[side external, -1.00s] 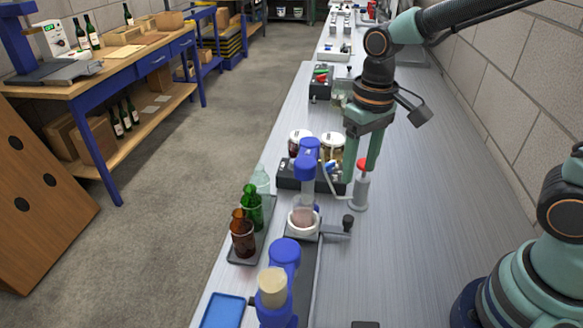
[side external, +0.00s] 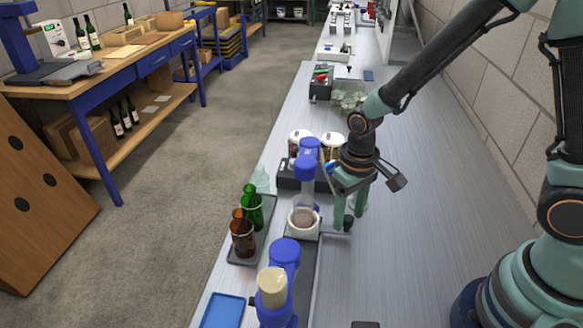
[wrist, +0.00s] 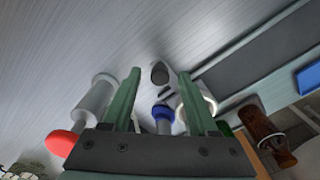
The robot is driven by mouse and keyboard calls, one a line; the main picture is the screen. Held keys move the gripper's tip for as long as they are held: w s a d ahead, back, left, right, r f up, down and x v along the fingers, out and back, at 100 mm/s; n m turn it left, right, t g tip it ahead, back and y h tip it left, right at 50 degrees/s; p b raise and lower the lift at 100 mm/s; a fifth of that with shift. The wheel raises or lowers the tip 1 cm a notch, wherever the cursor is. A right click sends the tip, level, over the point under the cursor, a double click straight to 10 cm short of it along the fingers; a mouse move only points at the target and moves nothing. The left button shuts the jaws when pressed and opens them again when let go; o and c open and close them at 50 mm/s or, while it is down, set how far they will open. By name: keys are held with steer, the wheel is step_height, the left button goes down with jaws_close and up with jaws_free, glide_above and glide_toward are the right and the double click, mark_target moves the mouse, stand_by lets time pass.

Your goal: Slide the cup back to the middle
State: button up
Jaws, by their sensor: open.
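The pale cup (side external: 303,224) stands upright on a small grey plate beneath a blue-headed device (side external: 305,165). A dark knob (side external: 349,223) stands on the plate's right side. My gripper (side external: 349,220) is low at this knob, to the right of the cup. In the wrist view, the two green fingers of my gripper (wrist: 160,76) are apart, and the knob (wrist: 158,73) shows between their tips. Contact with the knob cannot be told. The cup (wrist: 209,106) is partly hidden behind one finger there.
A brown bottle (side external: 243,238) and a green bottle (side external: 252,208) stand left of the cup. A blue device (side external: 284,252) stands nearer the camera. The bench to the right is clear (side external: 430,220).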

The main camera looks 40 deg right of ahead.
steer(key=shift+f, duration=0.25)
jaws_close()
stand_by(1.4)
